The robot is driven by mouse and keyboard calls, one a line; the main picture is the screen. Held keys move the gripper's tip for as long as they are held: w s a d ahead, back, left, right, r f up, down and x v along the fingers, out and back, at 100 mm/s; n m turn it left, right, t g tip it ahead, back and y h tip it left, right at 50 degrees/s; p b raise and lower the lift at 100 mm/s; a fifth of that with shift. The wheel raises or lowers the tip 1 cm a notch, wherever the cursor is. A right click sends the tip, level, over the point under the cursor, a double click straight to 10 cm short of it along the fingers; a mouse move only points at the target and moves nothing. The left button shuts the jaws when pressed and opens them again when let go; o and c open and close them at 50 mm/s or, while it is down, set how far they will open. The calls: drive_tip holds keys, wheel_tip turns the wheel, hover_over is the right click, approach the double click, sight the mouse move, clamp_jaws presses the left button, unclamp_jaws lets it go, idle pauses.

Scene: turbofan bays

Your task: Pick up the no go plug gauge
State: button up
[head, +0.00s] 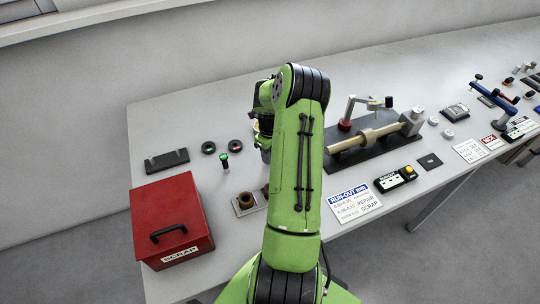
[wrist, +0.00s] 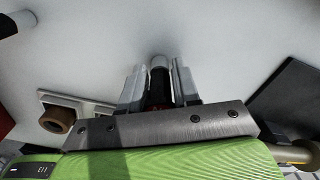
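In the wrist view, a plug gauge (wrist: 159,88) with a silver tip and a dark body with a trace of red stands between the two fingers of my gripper (wrist: 160,82). It appears to be the no go plug gauge. The fingers lie close on both sides of it; whether they touch it cannot be told. In the head view my arm hides this gauge and most of the gripper.
A red scrap box (head: 172,220) stands at the table's front left. Two dark rings (head: 209,148) and a black block (head: 167,160) lie behind it. A grey plate (head: 245,203) with a brown bushing (head: 245,198) is near my arm. A run-out fixture (head: 372,150) stands to the right.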

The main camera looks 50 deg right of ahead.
clamp_jaws()
